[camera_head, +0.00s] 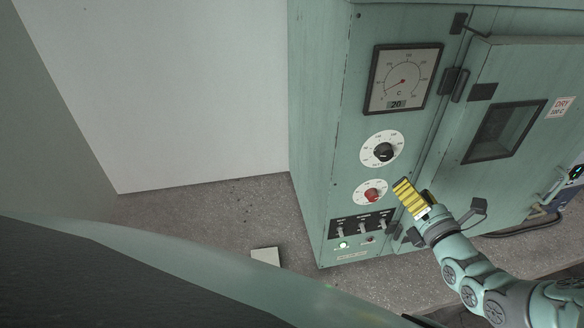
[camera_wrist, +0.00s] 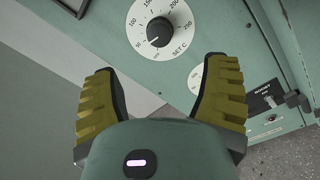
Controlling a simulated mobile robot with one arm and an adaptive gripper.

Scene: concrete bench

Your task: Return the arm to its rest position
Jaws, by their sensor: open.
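My gripper (camera_head: 411,196) is in front of the green oven's control panel, close to the red knob (camera_head: 372,195). In the wrist view my gripper (camera_wrist: 162,85) has its two yellow ribbed fingers spread wide apart, with nothing between them. The black temperature knob (camera_wrist: 159,32) on its white dial lies beyond the fingertips; it also shows in the head view (camera_head: 384,152). The right finger partly covers the white dial below it in the wrist view. My arm reaches in from the lower right of the head view.
The green oven (camera_head: 330,130) has a round-needle gauge (camera_head: 403,78), a row of switches (camera_head: 361,225) and a windowed door (camera_head: 503,132) that appears slightly proud of the front. A small pale block (camera_head: 265,256) lies on the concrete. The concrete left of the oven is otherwise clear.

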